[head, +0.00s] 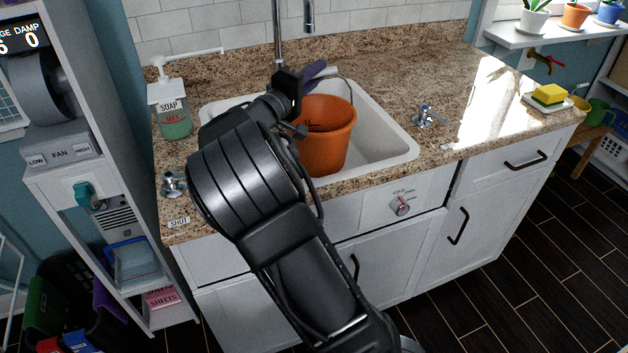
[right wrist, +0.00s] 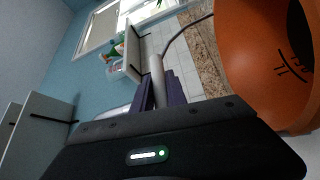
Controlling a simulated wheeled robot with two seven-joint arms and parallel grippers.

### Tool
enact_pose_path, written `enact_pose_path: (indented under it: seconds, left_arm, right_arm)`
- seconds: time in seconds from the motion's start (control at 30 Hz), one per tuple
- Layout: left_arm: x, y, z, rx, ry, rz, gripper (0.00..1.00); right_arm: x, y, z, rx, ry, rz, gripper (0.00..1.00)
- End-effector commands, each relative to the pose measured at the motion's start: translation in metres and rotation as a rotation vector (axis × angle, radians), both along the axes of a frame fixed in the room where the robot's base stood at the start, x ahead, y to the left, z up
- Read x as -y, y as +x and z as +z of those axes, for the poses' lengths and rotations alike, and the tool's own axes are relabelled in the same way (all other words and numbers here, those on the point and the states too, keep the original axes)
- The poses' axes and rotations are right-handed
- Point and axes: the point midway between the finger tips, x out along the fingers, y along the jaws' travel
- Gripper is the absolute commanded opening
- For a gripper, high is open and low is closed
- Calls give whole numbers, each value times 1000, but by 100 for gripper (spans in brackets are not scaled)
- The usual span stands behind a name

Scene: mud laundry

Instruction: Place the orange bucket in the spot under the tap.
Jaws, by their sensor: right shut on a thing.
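The orange bucket (head: 328,145) is upright, or nearly so, within the white sink (head: 395,140). I cannot tell whether its base touches the sink floor. My right gripper (head: 314,80) is above the bucket's back left rim, shut on its raised handle. In the right wrist view, the purple fingers (right wrist: 161,92) close around the pale handle grip (right wrist: 156,68), and the bucket (right wrist: 262,60) is at the right with dark marks inside. The chrome tap (head: 308,14) rises behind the bucket, its spout end just above my gripper. My arm hides the sink's left part. My left gripper is not in view.
A soap dispenser (head: 173,108) stands left of the sink. Tap knobs stand at the left (head: 173,183) and right (head: 430,117) of it. A yellow sponge (head: 549,95) lies at the counter's right end.

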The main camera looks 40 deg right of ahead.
Motion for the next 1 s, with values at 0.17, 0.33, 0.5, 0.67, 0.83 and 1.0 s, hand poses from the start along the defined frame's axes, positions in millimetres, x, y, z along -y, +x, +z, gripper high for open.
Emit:
enact_pose_path:
  seconds: [0.17, 0.33, 0.5, 0.67, 0.83, 1.0]
  left_arm:
    - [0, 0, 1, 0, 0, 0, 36]
    - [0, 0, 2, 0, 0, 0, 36]
    - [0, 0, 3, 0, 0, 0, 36]
    - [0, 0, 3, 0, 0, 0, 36]
    - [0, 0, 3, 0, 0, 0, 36]
    - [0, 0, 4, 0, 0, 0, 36]
  right_arm:
    - [0, 0, -11, -3, -1, -1, 0]
    - [0, 0, -41, -5, -3, -2, 0]
    - [0, 0, -61, -1, -2, -2, 0]
    - [0, 0, -62, 1, -2, -1, 0]
    - [0, 0, -64, 0, -2, -1, 0]
    - [0, 0, -85, -3, -2, -3, 0]
